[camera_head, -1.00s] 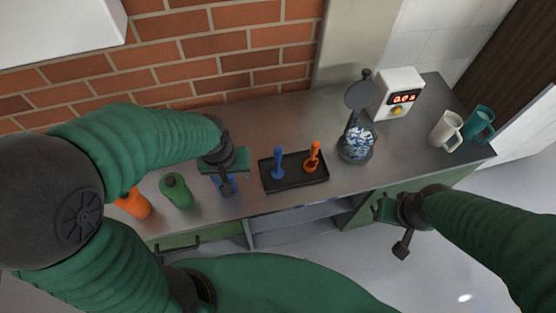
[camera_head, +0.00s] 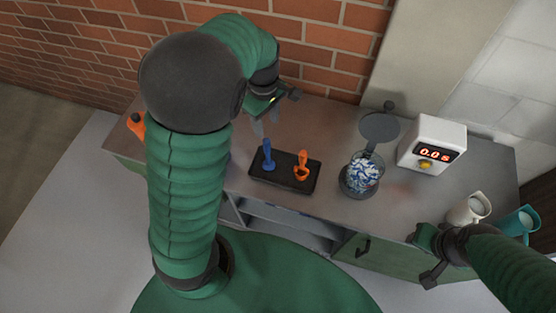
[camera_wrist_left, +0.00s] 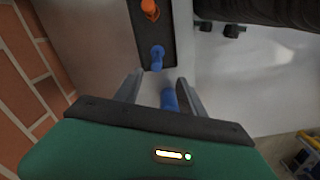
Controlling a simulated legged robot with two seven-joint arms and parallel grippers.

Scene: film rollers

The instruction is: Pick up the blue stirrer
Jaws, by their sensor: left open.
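The blue stirrer (camera_head: 267,156) stands upright at the left end of a black tray (camera_head: 285,182) on the counter. An orange stirrer (camera_head: 302,168) stands at the tray's right end. My left gripper (camera_head: 267,124) is open and empty, above and behind the blue stirrer, apart from it. In the left wrist view the blue stirrer (camera_wrist_left: 157,58) shows just beyond the open fingertips (camera_wrist_left: 160,77), on the tray. A blue object (camera_wrist_left: 169,100), which looks like a bottle, shows between the fingers, apparently below them. My right gripper (camera_head: 426,256) is near the counter's front right; its opening is unclear.
A white mug (camera_head: 467,209) and a teal mug (camera_head: 519,222) are far right. My left arm hides part of the counter's left; an orange bottle (camera_head: 137,124) peeks out.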

